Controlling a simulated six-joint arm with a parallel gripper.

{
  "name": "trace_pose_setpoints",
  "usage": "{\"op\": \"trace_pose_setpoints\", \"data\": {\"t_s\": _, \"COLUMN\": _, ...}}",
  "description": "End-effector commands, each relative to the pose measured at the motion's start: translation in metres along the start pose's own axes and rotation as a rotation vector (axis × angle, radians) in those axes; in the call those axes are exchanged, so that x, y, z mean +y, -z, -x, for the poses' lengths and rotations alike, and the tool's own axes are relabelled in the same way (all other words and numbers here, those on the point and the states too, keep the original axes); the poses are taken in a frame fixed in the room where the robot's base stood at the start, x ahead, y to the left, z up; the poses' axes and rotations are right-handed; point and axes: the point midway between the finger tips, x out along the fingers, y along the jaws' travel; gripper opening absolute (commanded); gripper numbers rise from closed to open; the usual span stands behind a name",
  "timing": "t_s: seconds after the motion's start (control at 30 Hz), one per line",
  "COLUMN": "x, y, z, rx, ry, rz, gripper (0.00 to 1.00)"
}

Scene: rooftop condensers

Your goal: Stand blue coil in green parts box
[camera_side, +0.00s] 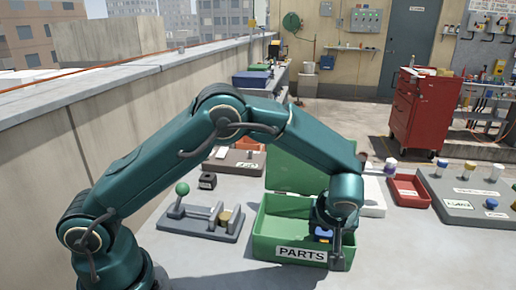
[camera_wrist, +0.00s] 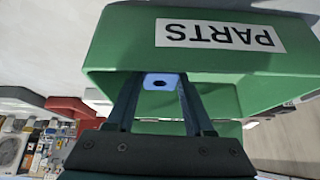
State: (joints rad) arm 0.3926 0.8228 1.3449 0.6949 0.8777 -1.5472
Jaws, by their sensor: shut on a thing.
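The green parts box (camera_side: 265,234) stands on the table with its lid raised at the back and a PARTS label on its front. It also fills much of the wrist view (camera_wrist: 120,50), upside down. My gripper (camera_side: 330,240) is low at the right end of the box, over or inside its opening. In the wrist view my gripper (camera_wrist: 157,84) is shut on the blue coil (camera_wrist: 164,82), which shows a dark hole in its end. The coil also shows in the side view (camera_side: 323,234), partly hidden by my gripper. Whether it touches the box floor is hidden.
A grey fixture with a green-knobbed lever (camera_side: 200,222) stands left of the box. A red tray (camera_side: 408,190) and a grey board with several coloured caps (camera_side: 470,208) are at the right. The table front beside the box is bare.

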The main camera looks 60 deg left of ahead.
Motion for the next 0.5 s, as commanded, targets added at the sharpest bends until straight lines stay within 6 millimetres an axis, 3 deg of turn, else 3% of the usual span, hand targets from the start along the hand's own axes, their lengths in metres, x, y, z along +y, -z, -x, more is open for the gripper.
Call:
{"op": "trace_pose_setpoints", "data": {"t_s": 0.2, "x": 0.0002, "y": -0.001, "z": -0.0019, "rx": 0.001, "ry": 0.0, "rz": -0.001, "gripper": 0.0}}
{"op": "trace_pose_setpoints", "data": {"t_s": 0.23, "x": 0.0001, "y": -0.0013, "z": -0.0024, "rx": 0.0, "ry": 0.0, "rz": -0.001, "gripper": 0.56}}
{"op": "trace_pose_setpoints", "data": {"t_s": 0.3, "x": 0.0002, "y": -0.0011, "z": -0.002, "rx": 0.001, "ry": 0.0, "rz": 0.0, "gripper": 0.83}}
{"op": "trace_pose_setpoints", "data": {"t_s": 0.5, "x": 0.0001, "y": -0.001, "z": -0.002, "rx": 0.0, "ry": 0.0, "rz": 0.0, "gripper": 0.83}}
